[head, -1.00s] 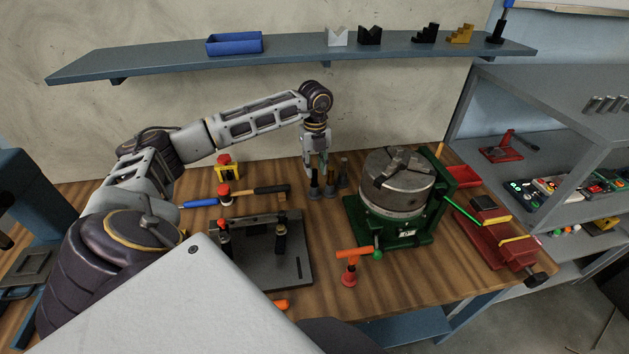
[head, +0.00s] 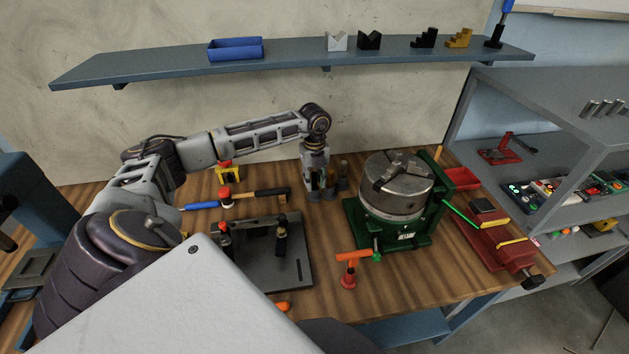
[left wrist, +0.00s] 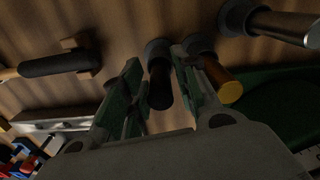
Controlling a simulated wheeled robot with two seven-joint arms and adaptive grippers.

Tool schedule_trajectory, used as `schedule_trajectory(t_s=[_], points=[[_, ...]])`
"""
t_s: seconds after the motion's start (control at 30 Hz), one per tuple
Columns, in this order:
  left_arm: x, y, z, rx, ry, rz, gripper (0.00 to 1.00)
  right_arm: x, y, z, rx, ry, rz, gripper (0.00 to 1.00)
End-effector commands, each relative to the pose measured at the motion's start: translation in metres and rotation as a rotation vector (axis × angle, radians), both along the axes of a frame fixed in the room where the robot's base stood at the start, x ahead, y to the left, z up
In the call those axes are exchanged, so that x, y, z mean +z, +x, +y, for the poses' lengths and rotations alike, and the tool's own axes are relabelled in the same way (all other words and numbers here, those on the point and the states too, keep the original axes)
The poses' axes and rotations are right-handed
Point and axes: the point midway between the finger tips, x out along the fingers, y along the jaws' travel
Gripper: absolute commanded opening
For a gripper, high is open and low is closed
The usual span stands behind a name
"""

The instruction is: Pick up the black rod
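The black rod (left wrist: 159,88) stands on a round dark base in the left wrist view, between the two fingers of my left gripper (left wrist: 160,85). The fingers are apart, one on each side of it, and a gap shows on its left. In the head view my left gripper (head: 321,188) points down at the rods and partly hides them. A rod with a brass-coloured end (left wrist: 222,80) stands just right of the right finger. A steel-ended rod (left wrist: 285,25) is farther right. My right gripper is not in view.
A chuck (head: 397,185) on a green base stands close to the right of the rods. A hammer-like tool with a black grip (head: 270,191) and a dark fixture plate (head: 290,262) lie to the left and front. A wall shelf (head: 300,60) runs above.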

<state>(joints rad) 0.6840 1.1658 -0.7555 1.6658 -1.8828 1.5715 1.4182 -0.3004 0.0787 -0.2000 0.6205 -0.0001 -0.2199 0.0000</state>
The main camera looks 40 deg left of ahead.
Motion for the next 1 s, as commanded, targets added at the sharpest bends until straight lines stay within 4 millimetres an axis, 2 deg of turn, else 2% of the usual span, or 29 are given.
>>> schedule_trajectory(t_s=[0.17, 0.43, 1.0], points=[[0.0003, 0.0, -0.0001, 0.0, 0.0, 0.0, 0.3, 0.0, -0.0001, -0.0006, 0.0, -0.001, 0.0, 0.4], [0.0004, 0.0001, -0.0003, 0.0, 0.0, 0.0, 0.0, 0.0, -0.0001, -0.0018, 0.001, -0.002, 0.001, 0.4], [0.0037, 0.0005, 0.0018, 0.0, 0.0, -0.001, 0.0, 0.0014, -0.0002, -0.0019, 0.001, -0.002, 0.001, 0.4]])
